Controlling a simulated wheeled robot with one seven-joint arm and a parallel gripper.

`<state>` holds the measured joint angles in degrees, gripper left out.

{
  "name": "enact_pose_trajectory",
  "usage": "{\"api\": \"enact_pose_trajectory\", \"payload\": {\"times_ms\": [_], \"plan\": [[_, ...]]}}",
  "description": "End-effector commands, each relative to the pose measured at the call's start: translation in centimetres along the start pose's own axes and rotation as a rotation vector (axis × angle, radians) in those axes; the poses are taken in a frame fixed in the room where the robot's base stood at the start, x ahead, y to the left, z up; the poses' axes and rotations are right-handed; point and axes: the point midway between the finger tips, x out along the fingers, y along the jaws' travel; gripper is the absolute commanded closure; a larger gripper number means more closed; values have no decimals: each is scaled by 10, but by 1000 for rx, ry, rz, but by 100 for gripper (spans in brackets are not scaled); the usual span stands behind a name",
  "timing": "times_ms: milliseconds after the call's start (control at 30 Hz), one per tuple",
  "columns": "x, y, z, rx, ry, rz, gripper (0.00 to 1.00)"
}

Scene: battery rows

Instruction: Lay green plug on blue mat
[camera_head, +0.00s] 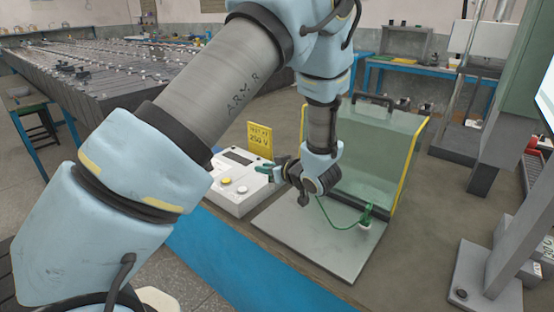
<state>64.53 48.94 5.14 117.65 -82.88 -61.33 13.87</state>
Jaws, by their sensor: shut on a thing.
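My gripper (277,172) points left above the bench and is shut on the green plug (263,168), a small dark green piece at its tip. The plug is held near the right end of the white meter box. A green cable (338,226) hangs from behind my wrist and loops to a green connector (367,211) on a white post at the right of the grey plate. A broad blue surface (235,262) runs along the bench's near left edge. I cannot tell whether it is the mat or the bench side.
The grey plate (310,240) lies below my gripper, with a clear yellow-edged screen (375,155) standing behind it. The white meter box (232,190) with buttons and a yellow sign (260,140) is to the left. A metal stand (485,275) is at the right.

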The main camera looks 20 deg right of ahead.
Motion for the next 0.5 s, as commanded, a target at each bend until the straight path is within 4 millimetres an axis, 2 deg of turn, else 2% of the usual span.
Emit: {"api": "enact_pose_trajectory", "payload": {"times_ms": [33, 167, 267, 500], "plan": [[5, -14, 6, 11, -1, 2, 100], [17, -47, 22, 23, -3, 25, 100], [29, -81, 38, 37, -5, 45, 100], [67, -189, 88, 74, -8, 117, 100]]}}
